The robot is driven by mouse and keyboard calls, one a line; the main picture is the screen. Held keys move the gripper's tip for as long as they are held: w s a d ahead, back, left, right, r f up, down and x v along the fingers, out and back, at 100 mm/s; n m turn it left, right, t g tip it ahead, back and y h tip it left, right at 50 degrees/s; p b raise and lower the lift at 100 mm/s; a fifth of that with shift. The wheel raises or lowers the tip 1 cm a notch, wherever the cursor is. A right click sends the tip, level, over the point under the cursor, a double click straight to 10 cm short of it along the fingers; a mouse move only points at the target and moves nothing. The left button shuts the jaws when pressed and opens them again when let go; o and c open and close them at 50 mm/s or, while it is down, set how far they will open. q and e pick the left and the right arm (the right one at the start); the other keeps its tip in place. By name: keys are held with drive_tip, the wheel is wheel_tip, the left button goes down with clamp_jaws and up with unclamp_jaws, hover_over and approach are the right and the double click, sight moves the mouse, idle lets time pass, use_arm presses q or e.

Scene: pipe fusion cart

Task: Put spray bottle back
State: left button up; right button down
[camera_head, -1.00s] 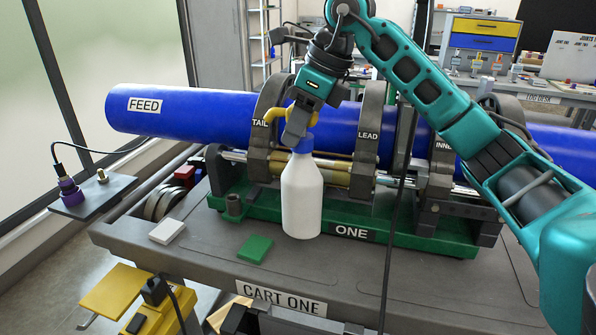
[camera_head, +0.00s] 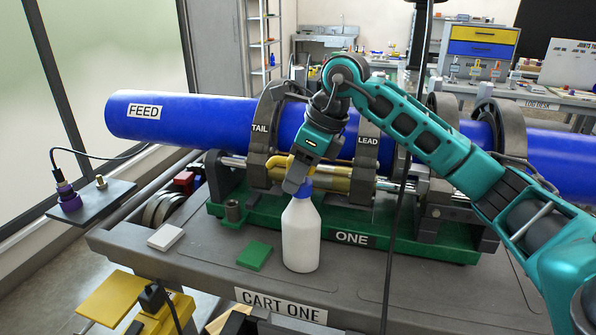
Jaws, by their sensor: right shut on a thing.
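The fingers partly hide the head and neck. The bottle's bottom appears at or just above the cart surface; I cannot tell whether it touches. My left gripper is not in view.
A green pad (camera_head: 254,256) and a white block (camera_head: 165,237) lie left of the bottle. The blue pipe (camera_head: 210,117) and its clamps stand behind. A dark cable hangs to the right. The cart top (camera_head: 440,285) at front right is clear.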

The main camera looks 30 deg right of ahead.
drive_tip(key=c, duration=0.6)
unclamp_jaws()
drive_tip(key=shift+r, duration=0.15)
drive_tip(key=p+v, duration=0.1)
drive_tip(key=v, duration=1.1)
